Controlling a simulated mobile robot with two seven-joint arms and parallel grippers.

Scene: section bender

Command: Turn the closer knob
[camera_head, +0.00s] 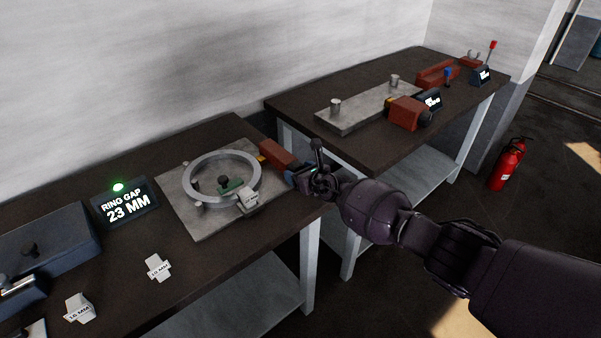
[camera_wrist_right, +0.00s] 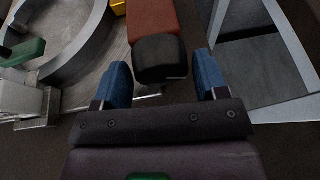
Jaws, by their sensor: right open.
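The closer knob (camera_wrist_right: 160,58) is a black rounded block on the end of a red-brown housing (camera_head: 277,154) at the right edge of the near table. In the head view my right gripper mostly hides this knob. My right gripper (camera_head: 297,178) is open, with its blue fingertips at the knob. In the right wrist view one finger is on each side of the knob, with a visible gap on both sides; whether they overlap it in depth I cannot tell. A second black knob (camera_head: 425,118) is on a red housing on the far table. My left gripper is not in view.
A metal ring (camera_head: 190,188) lies on a grey plate beside the near housing, with a white-labelled gauge block (camera_head: 248,197) at its edge. A display reads RING GAP 23 MM (camera_head: 124,204). More gauge blocks (camera_head: 158,267) lie in front. A gap separates the tables.

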